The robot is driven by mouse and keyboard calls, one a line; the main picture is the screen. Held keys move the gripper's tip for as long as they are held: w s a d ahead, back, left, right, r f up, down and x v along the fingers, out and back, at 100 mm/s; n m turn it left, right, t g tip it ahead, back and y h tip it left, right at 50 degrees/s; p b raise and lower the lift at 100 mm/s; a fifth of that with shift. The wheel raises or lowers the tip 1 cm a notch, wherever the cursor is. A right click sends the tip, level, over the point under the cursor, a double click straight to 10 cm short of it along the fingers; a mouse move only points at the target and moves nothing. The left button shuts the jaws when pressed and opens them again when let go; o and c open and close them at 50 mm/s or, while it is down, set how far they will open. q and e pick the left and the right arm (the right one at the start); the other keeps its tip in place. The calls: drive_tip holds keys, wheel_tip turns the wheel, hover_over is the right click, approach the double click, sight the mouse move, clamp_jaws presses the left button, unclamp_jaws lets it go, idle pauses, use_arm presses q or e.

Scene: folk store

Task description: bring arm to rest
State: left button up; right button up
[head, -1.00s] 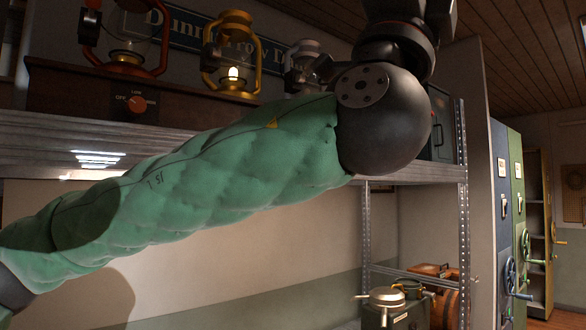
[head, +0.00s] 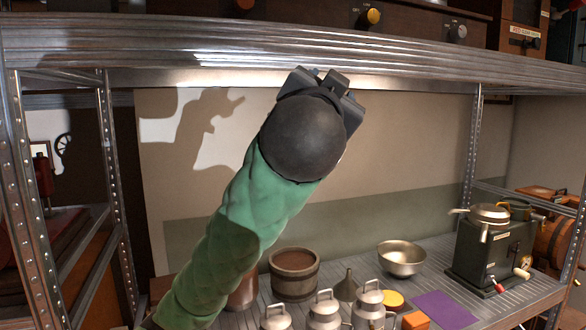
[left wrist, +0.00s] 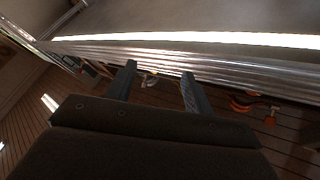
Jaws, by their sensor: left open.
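My left arm, in a green quilted sleeve, rises from the bottom left in the head view. My left gripper (head: 325,80) is at its upper end, just below the front edge of the upper metal shelf (head: 250,42), mostly hidden behind the round dark wrist. In the left wrist view the two fingers of the left gripper (left wrist: 157,88) stand apart with nothing between them. The shelf edge crosses behind the fingertips there. I cannot tell whether the gripper touches the shelf. My right gripper is not in view.
The lower shelf (head: 440,255) holds a wooden bucket (head: 294,275), a metal bowl (head: 401,259), several milk cans, a funnel (head: 346,287), a purple mat (head: 445,309) and a dark green machine (head: 490,255). Metal posts stand left and right. The space between arm and right post is mostly free.

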use_arm(q)
drive_tip(key=w+a+f+n+g+y, duration=0.15)
drive_tip(key=a+f, duration=0.25)
drive_tip(key=f, duration=0.8)
drive_tip(key=w+a+f+n+g, duration=0.1)
drive_tip(key=w+a+f+g, duration=0.2)
drive_tip(key=f, duration=0.9)
drive_tip(key=w+a+f+n+g, duration=0.1)
drive_tip(key=a+f+n+g, duration=0.2)
drive_tip(key=f, duration=0.9)
drive_tip(key=s+a+f+g+y, duration=0.1)
drive_tip(key=s+a+f, duration=0.15)
drive_tip(key=f, duration=0.45)
drive_tip(key=s+a+f+g, duration=0.1)
drive_tip(key=a+f, duration=0.2)
drive_tip(key=f, duration=0.4)
drive_tip(key=s+a+f+n+g, duration=0.1)
drive_tip(key=s+f, duration=0.2)
drive_tip(key=f, duration=0.3)
drive_tip(key=s+a+f+g, duration=0.2)
drive_tip(key=s+f, duration=0.1)
drive_tip(key=f, duration=0.3)
drive_tip(key=s+f+g, duration=0.3)
drive_tip(key=s+f, duration=0.8)
drive_tip(key=s, duration=0.2)
drive_tip(key=s+a+f+n+g+y, duration=0.1)
drive_tip(key=s+f+g, duration=0.2)
drive_tip(key=s+f, duration=0.8)
drive_tip(key=shift+s+a, duration=0.15)
drive_tip(key=shift+s, duration=1.05)
